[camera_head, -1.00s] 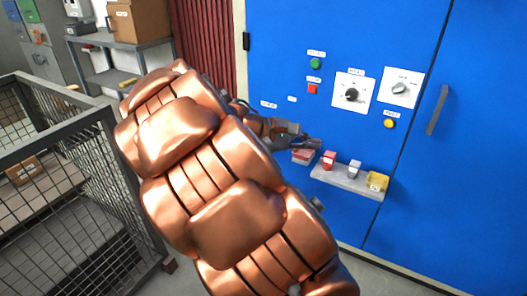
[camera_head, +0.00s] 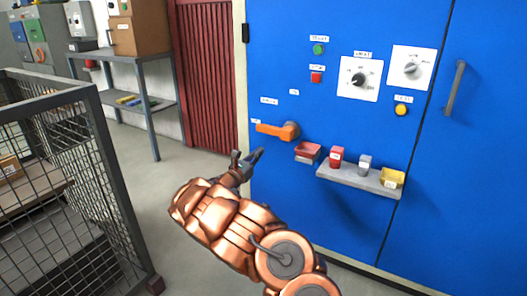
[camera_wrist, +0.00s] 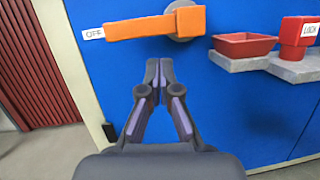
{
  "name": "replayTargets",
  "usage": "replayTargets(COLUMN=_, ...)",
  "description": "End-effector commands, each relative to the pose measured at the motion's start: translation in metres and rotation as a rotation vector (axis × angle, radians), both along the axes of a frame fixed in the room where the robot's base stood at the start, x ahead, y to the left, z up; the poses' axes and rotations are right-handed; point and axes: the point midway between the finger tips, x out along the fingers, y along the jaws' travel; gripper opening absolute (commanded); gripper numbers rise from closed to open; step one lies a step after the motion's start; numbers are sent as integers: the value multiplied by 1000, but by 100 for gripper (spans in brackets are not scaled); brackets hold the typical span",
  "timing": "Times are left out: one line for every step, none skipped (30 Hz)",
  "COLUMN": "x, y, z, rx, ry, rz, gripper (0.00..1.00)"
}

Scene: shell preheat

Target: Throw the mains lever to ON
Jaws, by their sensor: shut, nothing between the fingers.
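The mains lever is an orange handle (camera_head: 274,130) on the blue cabinet front. It lies nearly level, its free end pointing left to a small label, and its grey hub is at the right end. In the wrist view the lever (camera_wrist: 155,26) crosses the top, and the label (camera_wrist: 94,33) beside its tip reads OFF. My gripper (camera_head: 247,158) is just below and left of the lever in the head view. In the wrist view my gripper (camera_wrist: 159,65) is below the lever, apart from it, fingertips together and empty.
A small shelf (camera_head: 348,181) right of the lever carries red, grey and yellow items; a red tray (camera_head: 308,149) sits nearer the lever. Knobs and buttons are above. A wire cage (camera_head: 60,190) stands at left. The cabinet face below the lever is clear.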

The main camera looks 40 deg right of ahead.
Motion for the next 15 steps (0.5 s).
replayTargets(x=9, y=2, z=-26, rx=0, ry=25, rz=23, gripper=0)
replayTargets(x=14, y=4, z=-32, rx=-3, ry=38, rz=37, gripper=0)
replayTargets(x=19, y=6, z=-40, rx=-6, ry=49, rz=52, gripper=0)
replayTargets(x=22, y=7, z=-44, rx=-8, ry=58, rz=61, gripper=0)
replayTargets(x=25, y=8, z=-48, rx=-9, ry=63, rz=69, gripper=0)
replayTargets(x=27, y=9, z=-51, rx=-11, ry=70, rz=76, gripper=0)
replayTargets(x=29, y=10, z=-53, rx=-11, ry=74, rz=81, gripper=0)
replayTargets(x=30, y=11, z=-55, rx=-11, ry=76, rz=84, gripper=0)
replayTargets(x=31, y=11, z=-55, rx=-12, ry=78, rz=87, gripper=0)
replayTargets(x=31, y=11, z=-55, rx=-12, ry=78, rz=88, gripper=0)
replayTargets(x=32, y=11, z=-55, rx=-12, ry=79, rz=89, gripper=0)
replayTargets(x=32, y=11, z=-54, rx=-12, ry=79, rz=89, gripper=0)
replayTargets(x=32, y=11, z=-54, rx=-12, ry=78, rz=88, gripper=0)
replayTargets(x=31, y=11, z=-54, rx=-12, ry=78, rz=88, gripper=0)
replayTargets(x=31, y=11, z=-54, rx=-12, ry=77, rz=88, gripper=0)
